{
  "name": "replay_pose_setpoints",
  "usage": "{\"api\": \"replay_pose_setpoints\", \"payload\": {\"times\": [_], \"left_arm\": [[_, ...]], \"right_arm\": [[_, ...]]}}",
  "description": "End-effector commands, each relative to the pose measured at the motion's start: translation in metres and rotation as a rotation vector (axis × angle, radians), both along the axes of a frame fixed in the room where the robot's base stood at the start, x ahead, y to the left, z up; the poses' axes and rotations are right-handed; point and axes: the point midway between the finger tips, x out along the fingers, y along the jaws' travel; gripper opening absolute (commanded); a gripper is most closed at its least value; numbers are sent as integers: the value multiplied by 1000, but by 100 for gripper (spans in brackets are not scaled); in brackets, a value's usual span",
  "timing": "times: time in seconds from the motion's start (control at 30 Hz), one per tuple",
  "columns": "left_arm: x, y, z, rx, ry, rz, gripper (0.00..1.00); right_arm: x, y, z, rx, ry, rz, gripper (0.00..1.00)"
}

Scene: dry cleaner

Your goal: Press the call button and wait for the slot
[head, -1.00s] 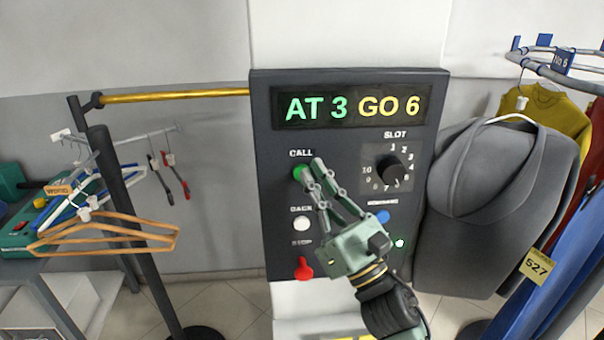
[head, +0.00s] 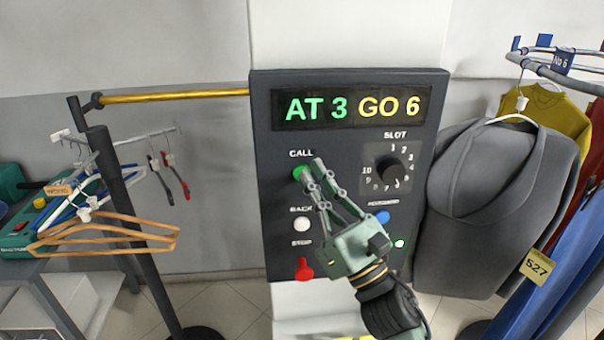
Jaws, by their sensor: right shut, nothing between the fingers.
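The dark control panel (head: 345,130) stands in the middle of the head view. Its display (head: 352,106) reads "AT 3" in green and "GO 6" in yellow. The green call button (head: 299,174) is at the left under the word CALL. My right gripper (head: 311,168) is shut and empty, with its fingertips at the call button and partly covering it; I cannot tell if they press it. The slot dial (head: 394,169) is to the right. My left gripper is not in view.
Below the call button are a white back button (head: 302,224) and a red stop control (head: 304,269). A blue button (head: 382,217) is partly beside my gripper. A grey garment (head: 490,215) hangs close on the right. A brass rail (head: 175,96) and wooden hangers (head: 110,232) are left.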

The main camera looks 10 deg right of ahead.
Motion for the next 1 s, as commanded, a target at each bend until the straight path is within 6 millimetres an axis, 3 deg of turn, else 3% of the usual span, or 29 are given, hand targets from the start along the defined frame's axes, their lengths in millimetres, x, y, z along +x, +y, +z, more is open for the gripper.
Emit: {"api": "replay_pose_setpoints", "payload": {"times": [1.0], "left_arm": [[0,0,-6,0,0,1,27]], "right_arm": [[11,0,0,0,0,0,0]]}}
